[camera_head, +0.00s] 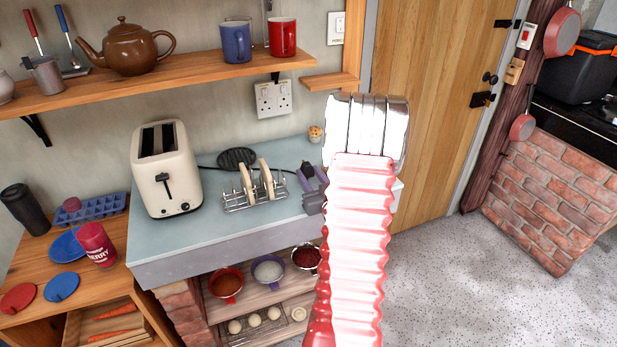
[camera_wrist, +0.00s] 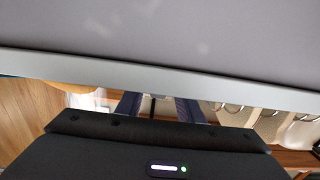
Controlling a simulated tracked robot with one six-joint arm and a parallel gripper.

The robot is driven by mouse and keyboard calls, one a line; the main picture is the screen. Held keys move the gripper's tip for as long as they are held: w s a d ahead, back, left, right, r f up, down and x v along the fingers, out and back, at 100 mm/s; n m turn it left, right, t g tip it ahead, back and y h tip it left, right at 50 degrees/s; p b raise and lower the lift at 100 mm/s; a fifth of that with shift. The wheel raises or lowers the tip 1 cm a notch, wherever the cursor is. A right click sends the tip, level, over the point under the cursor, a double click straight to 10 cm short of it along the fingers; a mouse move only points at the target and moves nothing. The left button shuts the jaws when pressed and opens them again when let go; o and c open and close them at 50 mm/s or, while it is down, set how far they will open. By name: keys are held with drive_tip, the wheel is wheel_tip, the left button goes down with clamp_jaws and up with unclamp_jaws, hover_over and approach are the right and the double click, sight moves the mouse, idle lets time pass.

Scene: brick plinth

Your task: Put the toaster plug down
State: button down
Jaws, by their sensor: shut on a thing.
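The cream toaster (camera_head: 165,172) stands upright on the left of the grey-blue worktop (camera_head: 225,235). A dark cord runs from its side, behind the toast rack, toward my gripper (camera_head: 312,185). My gripper has purple fingers, low over the right part of the worktop, right of the rack. It is shut on the toaster plug, which is mostly hidden between the fingers. In the wrist view the two fingers of my gripper (camera_wrist: 157,107) frame a small dark piece. I cannot tell whether the plug touches the worktop.
A toast rack (camera_head: 255,200) with toast stands left of my gripper, close by. A dark round trivet (camera_head: 237,157) lies behind it. A double wall socket (camera_head: 273,98) is above. Bowls (camera_head: 268,271) stand on shelves below.

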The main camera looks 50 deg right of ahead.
drive_tip(key=shift+f, duration=0.6)
drive_tip(key=c, duration=1.2)
unclamp_jaws()
drive_tip(key=shift+r, duration=0.1)
drive_tip(key=shift+r, duration=0.45)
drive_tip(key=shift+s+a, duration=0.2)
drive_tip(key=shift+s, duration=0.15)
drive_tip(key=v, duration=1.1)
drive_tip(key=shift+s+a, duration=0.1)
drive_tip(key=shift+s, duration=0.05)
drive_tip(key=shift+s, duration=0.15)
